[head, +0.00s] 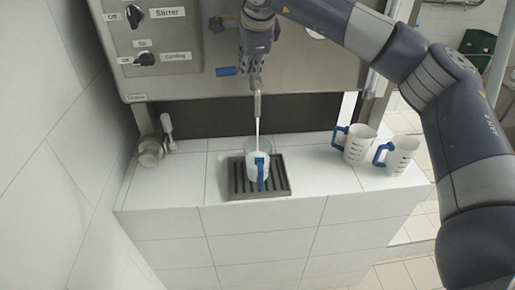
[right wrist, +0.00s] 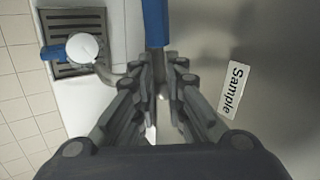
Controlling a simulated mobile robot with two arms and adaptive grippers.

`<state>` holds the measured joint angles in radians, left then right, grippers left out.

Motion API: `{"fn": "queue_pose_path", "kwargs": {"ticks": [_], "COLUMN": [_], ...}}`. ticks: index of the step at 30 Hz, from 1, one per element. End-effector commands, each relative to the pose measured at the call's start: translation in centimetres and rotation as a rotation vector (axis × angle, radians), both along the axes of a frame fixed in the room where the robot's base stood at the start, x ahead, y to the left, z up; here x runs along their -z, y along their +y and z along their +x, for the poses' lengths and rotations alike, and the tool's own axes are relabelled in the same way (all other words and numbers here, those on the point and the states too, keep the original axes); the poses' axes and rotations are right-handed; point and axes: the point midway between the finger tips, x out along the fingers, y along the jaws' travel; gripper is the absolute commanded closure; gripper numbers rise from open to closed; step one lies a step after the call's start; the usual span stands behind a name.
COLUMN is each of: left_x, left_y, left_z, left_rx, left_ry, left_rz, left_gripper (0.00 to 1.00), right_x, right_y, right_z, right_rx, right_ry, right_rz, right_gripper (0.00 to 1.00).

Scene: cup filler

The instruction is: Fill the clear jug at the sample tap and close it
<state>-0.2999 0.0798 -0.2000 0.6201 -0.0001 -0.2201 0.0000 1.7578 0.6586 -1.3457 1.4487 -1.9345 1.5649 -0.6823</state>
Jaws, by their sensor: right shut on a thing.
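The clear jug (head: 249,150) with a blue handle (head: 261,174) stands upright on the drain grate under the tap spout (head: 257,104). A thin white stream (head: 257,128) runs from the spout into it, and white liquid shows inside. The right wrist view also shows the jug's white content (right wrist: 82,48). My right gripper (head: 252,72) is at the tap, above the spout. In the right wrist view, its fingers (right wrist: 163,78) are closed around the blue tap lever (right wrist: 155,22), whose blue end also shows in the head view (head: 226,71). My left gripper is out of view.
The dark drain grate (head: 280,185) sits in the white tiled ledge (head: 330,205). Two white jugs with blue handles (head: 357,142) (head: 402,155) stand to the right. The Sample label (right wrist: 233,90) is on the steel panel.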

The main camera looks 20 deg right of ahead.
Motion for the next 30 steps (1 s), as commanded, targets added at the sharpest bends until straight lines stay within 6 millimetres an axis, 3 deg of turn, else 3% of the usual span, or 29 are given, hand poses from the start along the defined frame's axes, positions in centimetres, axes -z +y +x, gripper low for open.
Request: {"fn": "queue_pose_path", "kwargs": {"ticks": [30], "left_x": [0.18], "left_y": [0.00], "left_z": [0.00], "left_rx": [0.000], "left_ry": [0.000], "left_rz": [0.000], "left_gripper": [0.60], "right_x": [0.01], "right_y": [0.14], "right_z": [0.49], "right_rx": [0.230], "right_ry": [0.000], "right_rz": [0.001], "right_gripper": [1.00]}}
